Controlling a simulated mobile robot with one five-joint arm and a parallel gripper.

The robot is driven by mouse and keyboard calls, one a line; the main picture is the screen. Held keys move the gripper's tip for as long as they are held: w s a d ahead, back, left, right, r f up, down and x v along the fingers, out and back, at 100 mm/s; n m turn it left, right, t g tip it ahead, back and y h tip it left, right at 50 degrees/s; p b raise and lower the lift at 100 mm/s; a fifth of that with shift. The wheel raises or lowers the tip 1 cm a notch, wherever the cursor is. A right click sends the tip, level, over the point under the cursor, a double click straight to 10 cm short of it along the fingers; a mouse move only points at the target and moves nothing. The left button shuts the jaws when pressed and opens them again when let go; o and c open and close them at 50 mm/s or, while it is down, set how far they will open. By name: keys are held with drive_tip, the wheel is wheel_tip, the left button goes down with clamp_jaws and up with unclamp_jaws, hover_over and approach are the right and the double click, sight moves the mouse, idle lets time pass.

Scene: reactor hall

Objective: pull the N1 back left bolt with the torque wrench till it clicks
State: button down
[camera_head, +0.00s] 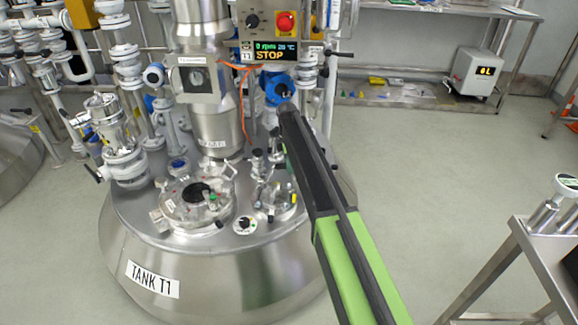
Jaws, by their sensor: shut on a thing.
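The steel tank T1 (215,275), with its name plate at the front, fills the middle of the view. A clamped, glass-covered port (197,205) sits on its top. A smaller flanged fitting (277,197) stands right of that port, close beside my arm. I cannot read an N1 mark, and single bolts are too small to tell apart. My green and black arm runs from the bottom right up over the tank's right side. Its far end is near a blue fitting (278,88). My jaws are hidden at or behind the arm, and no torque wrench can be made out.
A steel column (215,110) rises from the tank top, with a control box (275,22) and a STOP display beside it. White pipes and valves (122,160) crowd the left. A steel table (550,250) stands at the right. The floor between is clear.

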drive_tip(key=shift+s+d+m+p, duration=0.15)
drive_tip(key=shift+s+m+p, duration=0.35)
drive_tip(key=shift+s+m, duration=0.7)
drive_tip(key=s+m, duration=0.2)
drive_tip(key=s+a+m, duration=0.1)
drive_tip(key=s+m, duration=0.1)
drive_tip(key=s+a+m, duration=0.1)
drive_tip(key=s+m, duration=0.1)
drive_tip(key=s+a+m, duration=0.1)
drive_tip(key=m, duration=0.1)
drive_tip(key=s+a+m, duration=0.2)
drive_tip(key=m, duration=0.1)
drive_tip(key=a+m, duration=0.2)
drive_tip(key=s+a+m, duration=0.1)
drive_tip(key=a+m, duration=0.1)
drive_tip(key=s+a+m, duration=0.1)
drive_tip(key=m, duration=0.1)
drive_tip(key=shift+a+f+m, duration=0.1)
drive_tip(key=shift+a+m, duration=0.2)
drive_tip(key=shift+a, duration=0.1)
drive_tip(key=shift+n, duration=0.5)
drive_tip(key=r+p, duration=0.2)
drive_tip(key=d+r+p, duration=0.1)
drive_tip(key=r+p, duration=0.1)
drive_tip(key=shift+d+r, duration=0.15)
drive_tip(key=shift+r, duration=0.1)
